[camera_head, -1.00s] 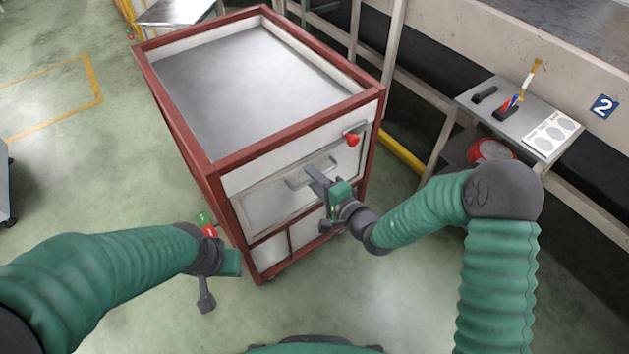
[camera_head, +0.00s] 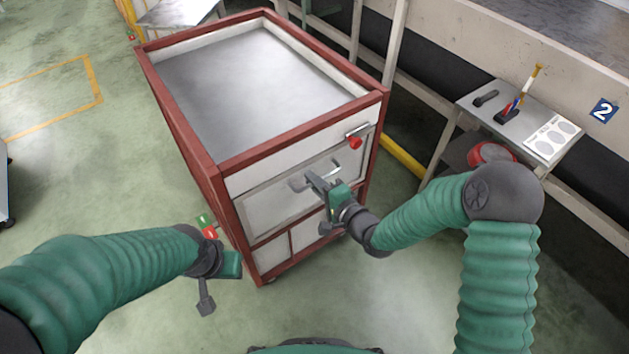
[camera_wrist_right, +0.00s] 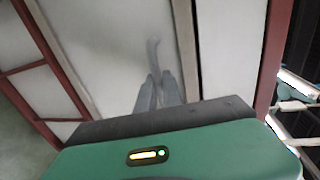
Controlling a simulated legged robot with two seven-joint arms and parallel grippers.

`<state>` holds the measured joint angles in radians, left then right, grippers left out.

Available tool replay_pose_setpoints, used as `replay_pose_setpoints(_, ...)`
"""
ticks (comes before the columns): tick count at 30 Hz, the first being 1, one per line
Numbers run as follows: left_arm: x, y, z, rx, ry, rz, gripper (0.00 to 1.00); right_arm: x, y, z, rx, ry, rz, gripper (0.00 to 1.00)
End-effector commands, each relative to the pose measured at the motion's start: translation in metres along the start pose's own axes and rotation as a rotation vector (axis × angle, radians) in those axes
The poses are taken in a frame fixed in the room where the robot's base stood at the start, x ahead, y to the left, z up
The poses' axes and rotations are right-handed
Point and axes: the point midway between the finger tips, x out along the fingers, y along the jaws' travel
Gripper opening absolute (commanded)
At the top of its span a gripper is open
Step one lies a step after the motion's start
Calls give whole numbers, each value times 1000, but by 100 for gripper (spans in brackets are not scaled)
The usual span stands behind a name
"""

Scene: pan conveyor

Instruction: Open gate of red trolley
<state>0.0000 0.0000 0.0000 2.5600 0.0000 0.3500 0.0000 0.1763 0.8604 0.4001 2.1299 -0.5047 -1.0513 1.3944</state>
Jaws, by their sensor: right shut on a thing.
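The red trolley (camera_head: 211,177) stands in front of me, with a red frame, white panels and a grey top. Its gate (camera_head: 262,212) is the framed upper front panel and looks closed in the head view. A grey bar handle (camera_head: 325,172) sits on the gate; it also shows in the right wrist view (camera_wrist_right: 153,47). A red-knobbed latch (camera_head: 355,142) is at the gate's upper right. My right gripper (camera_head: 316,183) is shut on the handle, its fingers pointing at the panel. My left gripper (camera_head: 205,297) hangs left of the trolley, away from the gate; its jaw opening is unclear.
A side table (camera_head: 487,112) at the right holds a black object, a brush in a holder and a white card. A red round object (camera_head: 490,153) is below it. A conveyor (camera_head: 560,65) runs behind.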

Motion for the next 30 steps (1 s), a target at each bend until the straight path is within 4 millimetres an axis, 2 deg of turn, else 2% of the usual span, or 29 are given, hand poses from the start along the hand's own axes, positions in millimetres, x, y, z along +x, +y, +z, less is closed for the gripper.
replay_pose_setpoints(1, 0, 0, 0, 0, 0, 0, 36, -1, 1, -5, 0, 11, 3, 0)
replay_pose_setpoints(23, 0, 0, 0, 0, 0, 0, 36, -1, 2, -8, 1, 16, 3, 0)
replay_pose_setpoints(30, 9, 0, 2, 0, 0, 0, 36, 2, 6, -14, 2, 19, -23, 0)
